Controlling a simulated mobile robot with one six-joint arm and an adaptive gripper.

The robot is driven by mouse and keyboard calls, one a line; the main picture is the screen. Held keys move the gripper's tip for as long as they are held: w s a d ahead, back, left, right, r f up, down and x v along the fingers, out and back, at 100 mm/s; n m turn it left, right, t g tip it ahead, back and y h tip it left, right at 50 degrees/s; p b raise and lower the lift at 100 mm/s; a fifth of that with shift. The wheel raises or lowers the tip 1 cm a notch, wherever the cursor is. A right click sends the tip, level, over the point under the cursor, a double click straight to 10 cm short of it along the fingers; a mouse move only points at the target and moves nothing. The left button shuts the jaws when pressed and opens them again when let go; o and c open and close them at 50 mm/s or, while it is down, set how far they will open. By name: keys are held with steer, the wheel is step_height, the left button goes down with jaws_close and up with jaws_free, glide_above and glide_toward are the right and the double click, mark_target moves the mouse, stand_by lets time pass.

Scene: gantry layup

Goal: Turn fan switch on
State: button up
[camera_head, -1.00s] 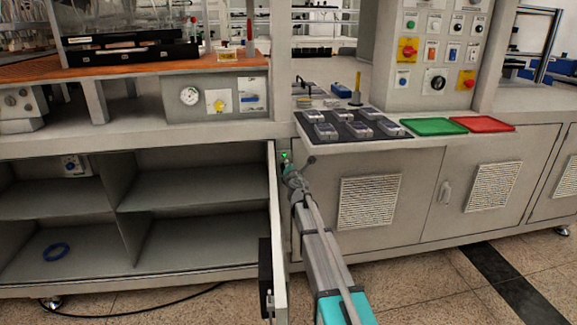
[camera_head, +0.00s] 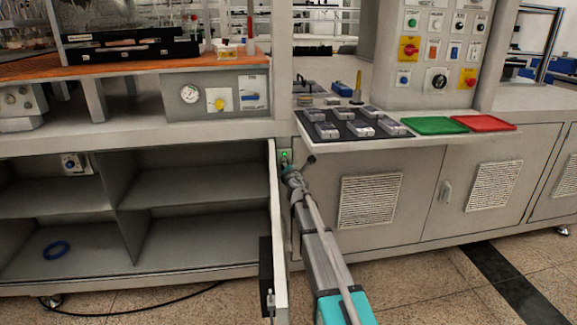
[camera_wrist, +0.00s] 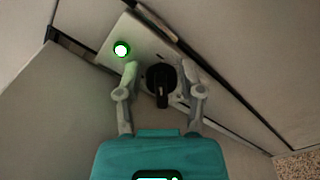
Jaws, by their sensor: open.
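A black rotary knob (camera_wrist: 160,83) on a pale plate (camera_wrist: 148,40) shows in the wrist view, its bar pointing down in the picture. A green lamp (camera_wrist: 121,49) glows beside it. My gripper (camera_wrist: 160,70) is open, with one finger on each side of the knob. I cannot tell whether the fingers touch it. In the head view, the green lamp (camera_head: 284,154) shows on the narrow cabinet face, and my gripper (camera_head: 288,170) is just below it. There, my gripper hides the knob. No label naming it as the fan switch is readable.
An open cabinet door (camera_head: 277,225) stands close left of my arm. The counter above holds a dark mat (camera_head: 340,117) with several grey blocks, a green tray (camera_head: 433,126) and a red tray (camera_head: 483,123). A control panel (camera_head: 437,45) stands behind.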

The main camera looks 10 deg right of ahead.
steer(key=shift+s, duration=0.1)
steer(key=s, duration=1.2)
steer(key=shift+w, duration=0.1)
